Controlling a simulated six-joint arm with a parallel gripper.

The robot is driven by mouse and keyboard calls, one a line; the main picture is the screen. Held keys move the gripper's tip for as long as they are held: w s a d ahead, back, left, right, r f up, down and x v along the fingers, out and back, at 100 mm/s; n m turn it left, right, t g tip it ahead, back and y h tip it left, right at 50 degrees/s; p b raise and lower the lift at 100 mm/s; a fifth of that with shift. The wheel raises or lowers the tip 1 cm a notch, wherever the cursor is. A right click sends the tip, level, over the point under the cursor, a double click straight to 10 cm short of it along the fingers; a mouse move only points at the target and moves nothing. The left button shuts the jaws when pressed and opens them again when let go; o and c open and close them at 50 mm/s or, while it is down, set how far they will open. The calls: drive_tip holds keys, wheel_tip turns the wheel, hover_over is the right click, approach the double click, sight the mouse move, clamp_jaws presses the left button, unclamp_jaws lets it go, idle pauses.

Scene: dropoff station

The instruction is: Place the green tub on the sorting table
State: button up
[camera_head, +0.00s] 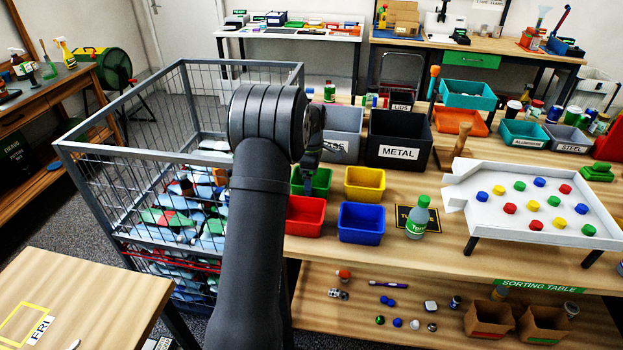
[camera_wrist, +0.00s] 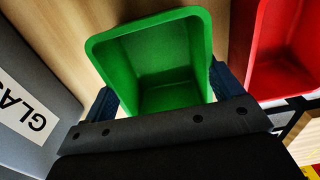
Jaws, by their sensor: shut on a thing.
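The green tub (camera_head: 322,181) is at the sorting table (camera_head: 462,237), behind the red tub and left of the yellow tub. My arm partly hides it in the head view. My gripper (camera_head: 308,180) reaches down at the tub. In the wrist view the green tub (camera_wrist: 157,55) lies between the two dark fingers, one on each side, and my gripper (camera_wrist: 165,92) is shut on it. The tub's open top faces the wrist camera and it looks empty. I cannot tell whether its base touches the wood.
Close by are the red tub (camera_head: 304,215), yellow tub (camera_head: 365,183), blue tub (camera_head: 361,223), a grey glass bin (camera_head: 342,121) and a black metal bin (camera_head: 398,138). A bottle (camera_head: 416,220) and a white board (camera_head: 470,192) stand to the right. A wire cage (camera_head: 100,155) is left.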

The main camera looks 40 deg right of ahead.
drive_tip(key=shift+f, duration=0.2)
drive_tip(key=o, duration=0.8)
wheel_tip(320, 180, up, 12)
drive_tip(key=shift+r, duration=0.15)
wheel_tip(320, 180, down, 12)
drive_tip(key=shift+r, duration=1.9)
drive_tip(key=shift+f, duration=0.1)
